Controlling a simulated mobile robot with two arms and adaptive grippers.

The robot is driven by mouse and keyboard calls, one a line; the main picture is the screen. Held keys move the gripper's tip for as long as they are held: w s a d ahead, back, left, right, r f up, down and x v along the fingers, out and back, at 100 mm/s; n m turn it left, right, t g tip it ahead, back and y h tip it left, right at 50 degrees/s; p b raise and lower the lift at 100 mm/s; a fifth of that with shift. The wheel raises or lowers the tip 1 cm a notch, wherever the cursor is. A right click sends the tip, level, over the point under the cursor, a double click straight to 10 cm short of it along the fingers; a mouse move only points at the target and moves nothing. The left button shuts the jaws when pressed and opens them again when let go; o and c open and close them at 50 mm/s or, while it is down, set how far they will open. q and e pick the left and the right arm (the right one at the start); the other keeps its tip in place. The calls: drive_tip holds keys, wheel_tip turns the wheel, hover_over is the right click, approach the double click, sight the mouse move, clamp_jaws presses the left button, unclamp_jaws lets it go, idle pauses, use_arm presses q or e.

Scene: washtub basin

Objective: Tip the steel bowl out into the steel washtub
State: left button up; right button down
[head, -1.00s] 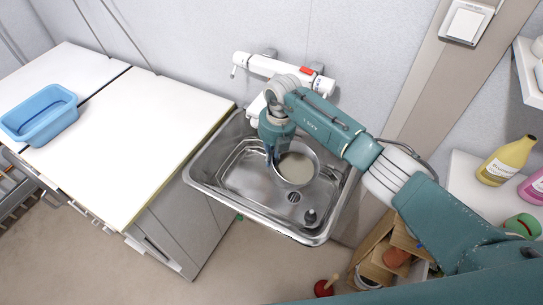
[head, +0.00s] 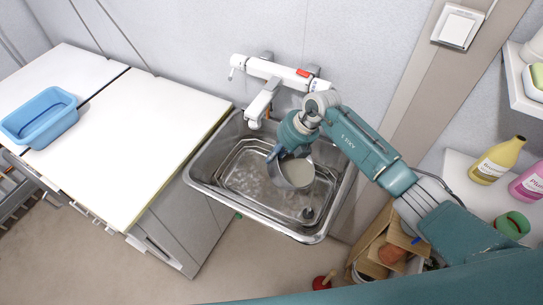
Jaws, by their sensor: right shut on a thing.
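The steel bowl (head: 296,173) is over the right part of the steel washtub (head: 224,186), with pale contents showing inside. It looks tilted, with its opening turned partly toward the right. My right gripper (head: 276,156) is shut on the bowl's left side and rim. The fingertips are partly hidden by the gripper body and the bowl. My left gripper is not in view.
A white tap (head: 262,100) with a red part hangs on the wall behind the washtub. A white counter (head: 150,120) with a blue basin (head: 40,118) stands to the left. Yellow (head: 497,160) and pink (head: 528,182) bottles stand on the right.

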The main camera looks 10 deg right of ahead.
drive_tip(key=shift+s+d+r+y, duration=0.15)
drive_tip(key=shift+d+r+y, duration=0.2)
drive_tip(key=shift+r+y, duration=0.2)
drive_tip(key=shift+s+d+r+t+y+b, duration=0.2)
drive_tip(key=shift+d+r+t+y+b, duration=0.2)
drive_tip(key=shift+y+b, duration=0.35)
drive_tip(key=shift+s+d+r+t+y+b, duration=0.15)
drive_tip(key=shift+d+r+t+y+b, duration=0.15)
drive_tip(key=shift+d+r+y+b, duration=0.35)
drive_tip(key=d+r+y+b, duration=0.1)
drive_tip(key=b, duration=0.1)
drive_tip(key=s+d+r+t+y+b, duration=0.1)
drive_tip(key=d+y+b, duration=0.1)
drive_tip(key=b, duration=0.1)
drive_tip(key=shift+s+r+b, duration=0.1)
drive_tip(key=shift+s+b, duration=0.1)
drive_tip(key=shift+b, duration=0.1)
idle(0.3)
idle(1.1)
